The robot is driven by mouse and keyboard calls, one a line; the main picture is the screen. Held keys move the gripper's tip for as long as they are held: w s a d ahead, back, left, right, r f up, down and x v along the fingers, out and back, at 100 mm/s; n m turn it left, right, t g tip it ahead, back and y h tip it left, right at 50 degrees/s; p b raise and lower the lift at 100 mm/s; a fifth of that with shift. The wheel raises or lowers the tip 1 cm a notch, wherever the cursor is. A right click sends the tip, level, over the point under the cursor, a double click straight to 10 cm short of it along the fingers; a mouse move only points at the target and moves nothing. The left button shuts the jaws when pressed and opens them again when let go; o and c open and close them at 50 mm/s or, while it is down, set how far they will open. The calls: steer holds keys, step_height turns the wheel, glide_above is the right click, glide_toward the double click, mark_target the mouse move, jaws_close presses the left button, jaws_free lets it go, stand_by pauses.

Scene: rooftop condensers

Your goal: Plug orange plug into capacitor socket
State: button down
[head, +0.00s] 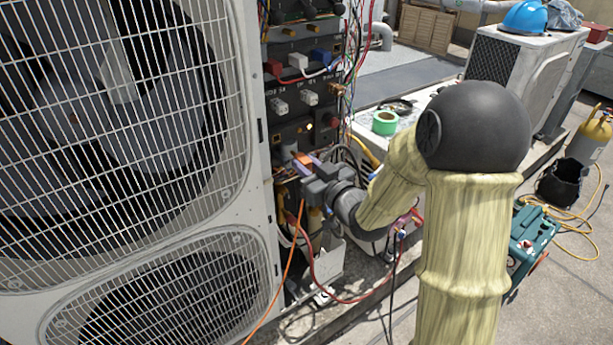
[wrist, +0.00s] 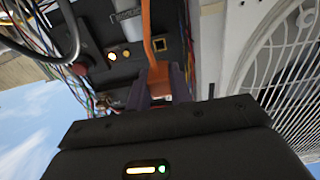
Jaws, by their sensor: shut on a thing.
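My gripper (head: 308,172) is shut on an orange plug (head: 303,159) in front of the lower part of the open electrical panel. In the wrist view, the orange plug (wrist: 159,76) sits between the two dark fingers (wrist: 161,88). Its orange cable (wrist: 147,25) runs up past a black panel face there, and hangs down to the lower left in the head view. A small square socket with a light rim (wrist: 159,45) is on that panel face, just beyond the plug and apart from it. I cannot tell whether this is the capacitor socket.
The condenser's fan grille (head: 120,130) stands close on the left. Loose coloured wires (head: 350,75) hang at the panel's right edge. Two pale plugs (head: 309,98) sit in the row above. Green tape (head: 385,122) lies on a ledge to the right.

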mark_target(293, 152)
steer(key=shift+w, duration=0.15)
steer(key=shift+p+x, duration=0.95)
steer(key=shift+x, duration=1.8)
steer(key=shift+w+a, duration=0.15)
steer(key=shift+b+x, duration=0.3)
steer(key=shift+x, duration=1.45)
stand_by(1.2)
steer(key=c, duration=1.2)
jaws_free()
